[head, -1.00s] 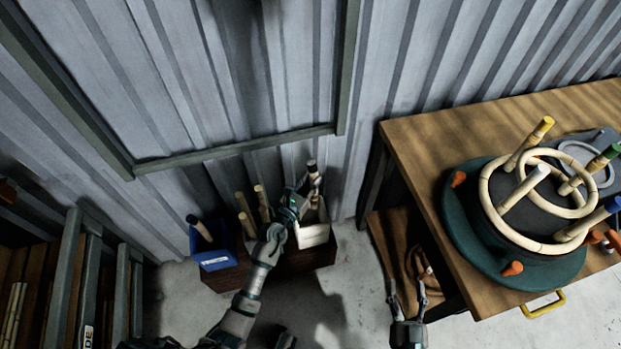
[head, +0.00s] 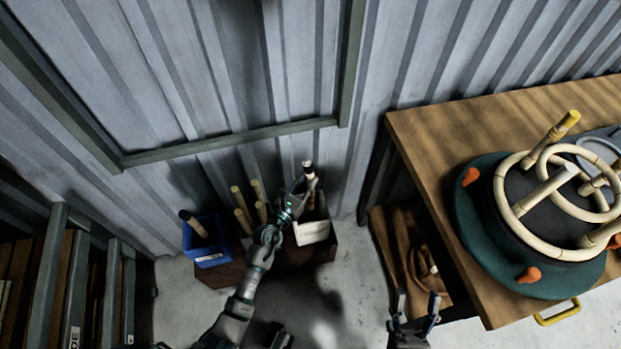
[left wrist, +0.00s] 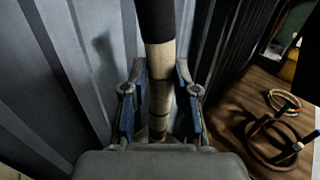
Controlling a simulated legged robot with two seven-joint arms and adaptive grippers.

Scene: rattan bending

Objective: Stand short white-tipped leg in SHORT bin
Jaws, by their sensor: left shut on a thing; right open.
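My left gripper (head: 304,191) is shut on a rattan leg (head: 309,177), which stands nearly upright over or in the white bin (head: 312,233). The leg's top looks pale with a dark band in the head view. In the left wrist view the leg (left wrist: 160,65) runs between the fingers, and its upper part is black. I cannot tell whether its lower end touches the bin floor, and no bin label is readable. My right gripper (head: 417,298) is open and empty, low in front of the workbench.
A blue bin (head: 208,254) holds one dark-tipped pole. Several pale-topped poles (head: 241,203) stand between it and the white bin. The workbench (head: 440,125) at right carries a round green jig (head: 470,225) with rattan rings. A yellow handle (head: 558,313) juts from its front.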

